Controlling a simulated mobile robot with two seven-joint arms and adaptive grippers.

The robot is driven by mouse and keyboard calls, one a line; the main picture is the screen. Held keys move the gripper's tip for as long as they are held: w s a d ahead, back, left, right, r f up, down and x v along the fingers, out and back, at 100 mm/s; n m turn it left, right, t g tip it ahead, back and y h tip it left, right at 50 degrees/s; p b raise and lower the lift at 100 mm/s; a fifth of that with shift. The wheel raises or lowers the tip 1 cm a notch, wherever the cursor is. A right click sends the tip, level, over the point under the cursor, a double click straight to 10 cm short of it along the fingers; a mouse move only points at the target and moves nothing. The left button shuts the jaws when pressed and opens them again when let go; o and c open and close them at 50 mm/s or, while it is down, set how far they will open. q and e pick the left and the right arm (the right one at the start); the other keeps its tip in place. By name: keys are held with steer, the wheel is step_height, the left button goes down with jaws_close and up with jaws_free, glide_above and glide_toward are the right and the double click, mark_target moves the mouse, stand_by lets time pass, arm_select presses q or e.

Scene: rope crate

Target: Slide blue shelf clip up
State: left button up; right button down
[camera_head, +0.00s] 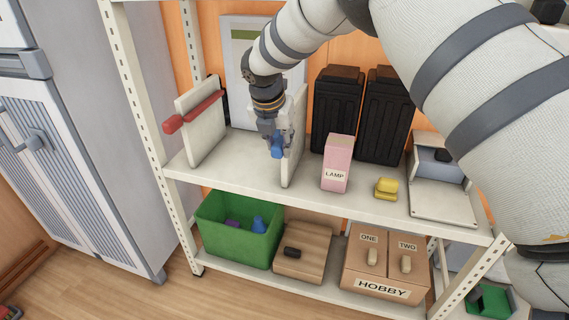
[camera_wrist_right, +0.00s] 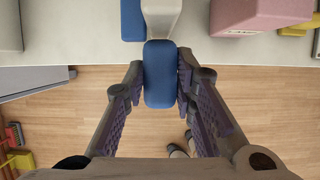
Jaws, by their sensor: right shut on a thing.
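The blue shelf clip (camera_head: 278,150) is at the front edge of a white upright panel (camera_head: 294,140) on the upper shelf. In the right wrist view the blue clip (camera_wrist_right: 159,75) sits between the two fingers, against the end of the pale panel. My right gripper (camera_head: 272,140) reaches down from above and is shut on the clip; it also shows in the wrist view (camera_wrist_right: 160,88). The arm partly hides the panel's top. My left gripper is not in either view.
On the white shelf (camera_head: 245,150), another panel (camera_head: 203,125) with a red clip (camera_head: 193,112) stands left. A pink LAMP box (camera_head: 337,163), a yellow block (camera_head: 386,188) and black containers (camera_head: 360,115) stand right. A green crate (camera_head: 238,228) and HOBBY box (camera_head: 385,262) are below.

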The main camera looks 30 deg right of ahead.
step_height(320, 180, up, 2)
steer(key=shift+r, duration=0.1)
steer(key=shift+w, duration=0.1)
steer(key=c, duration=1.5)
jaws_free()
steer(key=shift+o, duration=0.9)
steer(key=shift+f, duration=0.2)
steer(key=v, duration=1.2)
